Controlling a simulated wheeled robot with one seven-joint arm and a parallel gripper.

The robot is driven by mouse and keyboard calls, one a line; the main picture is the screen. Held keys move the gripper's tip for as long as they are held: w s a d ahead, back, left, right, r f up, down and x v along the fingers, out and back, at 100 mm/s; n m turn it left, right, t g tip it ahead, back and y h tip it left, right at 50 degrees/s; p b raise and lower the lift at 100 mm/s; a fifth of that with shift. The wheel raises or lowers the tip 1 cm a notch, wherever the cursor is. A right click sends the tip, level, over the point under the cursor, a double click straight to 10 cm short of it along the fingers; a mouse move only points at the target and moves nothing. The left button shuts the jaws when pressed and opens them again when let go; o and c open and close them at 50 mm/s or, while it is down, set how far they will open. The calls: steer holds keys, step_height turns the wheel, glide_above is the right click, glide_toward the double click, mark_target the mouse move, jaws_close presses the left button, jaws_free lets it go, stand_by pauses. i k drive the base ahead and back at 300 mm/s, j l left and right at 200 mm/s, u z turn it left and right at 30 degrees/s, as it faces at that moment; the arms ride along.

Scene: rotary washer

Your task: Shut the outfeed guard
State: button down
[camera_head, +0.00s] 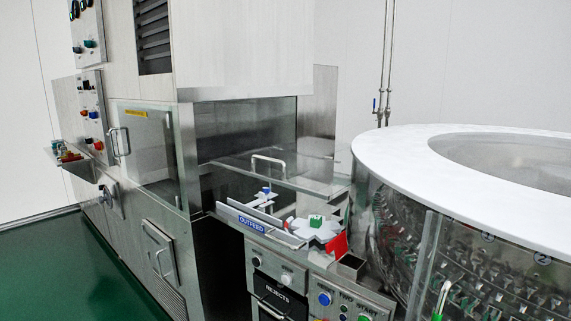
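A clear panel with a metal bar handle, which looks like the outfeed guard (310,184), is at the middle of the view. It sits raised above the outfeed section, with an open gap between it and the parts below. Its bar handle (268,160) is on the panel's upper face. The blue OUTFEED label (252,224) is on a rail below it. A grey star wheel (314,230) with a green block and a red piece beside it lies under the guard's right part. My gripper is not in view.
The rotary washer (470,230) with a white ring top fills the right side. A REJECTS box (276,290) and a button panel (345,305) are at the front. A glass cabinet door (145,160) is at left. Green floor (50,270) is clear at lower left.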

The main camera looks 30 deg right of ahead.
mark_target(319, 195)
steer(key=i+l+z, duration=0.1)
steer(key=i, duration=0.95)
